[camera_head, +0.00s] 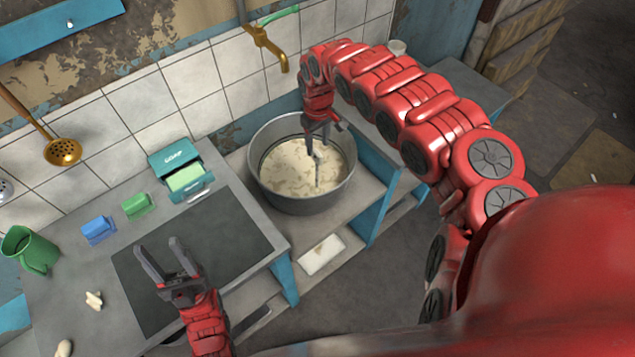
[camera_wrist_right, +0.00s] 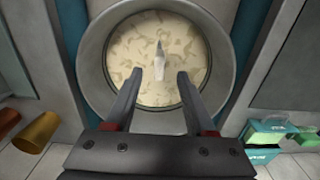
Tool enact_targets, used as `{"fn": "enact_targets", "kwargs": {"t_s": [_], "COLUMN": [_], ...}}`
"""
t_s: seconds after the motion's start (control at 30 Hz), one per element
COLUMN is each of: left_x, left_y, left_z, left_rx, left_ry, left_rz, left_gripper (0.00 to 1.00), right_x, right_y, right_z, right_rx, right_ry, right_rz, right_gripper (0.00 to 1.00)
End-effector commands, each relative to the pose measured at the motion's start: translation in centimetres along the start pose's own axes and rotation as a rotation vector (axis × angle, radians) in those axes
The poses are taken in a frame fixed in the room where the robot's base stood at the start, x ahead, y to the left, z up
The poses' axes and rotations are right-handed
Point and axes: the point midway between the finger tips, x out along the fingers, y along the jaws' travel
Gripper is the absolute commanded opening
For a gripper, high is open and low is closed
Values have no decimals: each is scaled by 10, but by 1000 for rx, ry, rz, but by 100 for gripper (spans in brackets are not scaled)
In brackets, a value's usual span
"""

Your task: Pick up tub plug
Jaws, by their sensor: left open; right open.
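The round metal tub (camera_head: 322,205) stands below the brass tap and holds a cream-coloured, lumpy liquid (camera_head: 285,160). In the right wrist view the tub (camera_wrist_right: 95,60) is seen from above, and a pale, narrow upright thing (camera_wrist_right: 159,62) sticks out of the liquid; it may be the plug or its handle. My right gripper (camera_head: 316,165) is over the tub, pointing down. In the right wrist view its open fingers (camera_wrist_right: 158,80) sit on either side below the pale thing, apart from it. My left gripper (camera_head: 165,250) is open and empty above the dark counter panel.
A brass tap (camera_head: 270,42) hangs over the tub's back side. A teal soap box (camera_head: 180,165), blue block (camera_head: 98,230), green block (camera_head: 138,205) and green jug (camera_head: 32,250) are on the left counter. A white slab (camera_head: 321,255) lies in front of the tub.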

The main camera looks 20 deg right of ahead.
Motion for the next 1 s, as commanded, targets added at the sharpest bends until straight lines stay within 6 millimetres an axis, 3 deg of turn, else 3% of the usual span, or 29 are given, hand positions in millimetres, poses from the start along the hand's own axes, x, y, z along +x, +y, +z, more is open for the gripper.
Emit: {"fn": "enact_targets", "kwargs": {"t_s": [0.2,0.47,0.8,1.0], "left_x": [6,10,18,19], "left_y": [0,0,-1,-1], "left_z": [-1,-2,-3,-3], "left_rx": [0,0,0,0], "left_ry": [0,0,0,0], "left_rz": [0,0,0,0], "left_gripper": [50,50,50,50], "right_x": [28,38,74,85], "right_y": [-2,-1,-1,1], "right_z": [0,-2,-5,-3], "right_rx": [1,0,0,2], "right_ry": [-2,2,1,-1], "right_rz": [-4,-2,-4,0], "right_gripper": [55,55,55,55]}}
